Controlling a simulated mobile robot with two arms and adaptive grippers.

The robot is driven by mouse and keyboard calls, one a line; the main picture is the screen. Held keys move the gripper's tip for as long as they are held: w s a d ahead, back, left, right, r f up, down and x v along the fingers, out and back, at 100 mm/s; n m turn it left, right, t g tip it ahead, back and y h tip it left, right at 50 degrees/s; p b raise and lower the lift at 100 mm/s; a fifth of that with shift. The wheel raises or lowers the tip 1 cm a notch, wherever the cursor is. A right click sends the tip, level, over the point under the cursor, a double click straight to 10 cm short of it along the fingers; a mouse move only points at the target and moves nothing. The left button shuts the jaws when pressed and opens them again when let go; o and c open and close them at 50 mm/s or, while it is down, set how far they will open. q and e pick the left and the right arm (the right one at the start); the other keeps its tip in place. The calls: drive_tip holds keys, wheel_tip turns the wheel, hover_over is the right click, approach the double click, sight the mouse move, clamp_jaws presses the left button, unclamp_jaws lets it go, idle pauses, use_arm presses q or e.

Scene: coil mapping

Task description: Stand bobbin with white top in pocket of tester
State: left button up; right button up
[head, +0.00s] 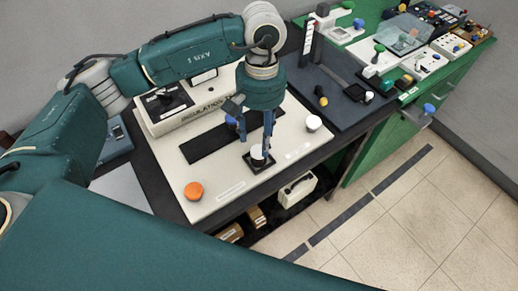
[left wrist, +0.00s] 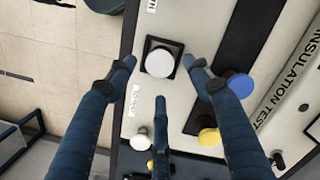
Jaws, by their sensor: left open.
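The bobbin with the white top (head: 258,153) stands upright in the black square pocket (head: 262,168) on the front part of the pale tester panel (head: 222,188). The left wrist view shows its round white top (left wrist: 160,63) inside the pocket's dark frame (left wrist: 177,46). My left gripper (head: 257,148) points down over it. In the left wrist view my left gripper (left wrist: 161,78) is open, its fingers spread around the bobbin with visible gaps between them and the white top. The bobbin's lower part is hidden from above. My right gripper is not in view.
An orange knob (head: 193,190) is at the panel's near left and a white-topped piece (head: 313,122) at its right. A blue knob (head: 231,121) sits behind the gripper. A dark mat (head: 340,70) and a green bench (head: 405,85) lie to the right.

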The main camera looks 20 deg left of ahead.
sight(260, 146)
use_arm(q)
wheel_tip(260, 146, up, 6)
drive_tip(key=b, duration=0.1)
drive_tip(key=shift+w, duration=0.3)
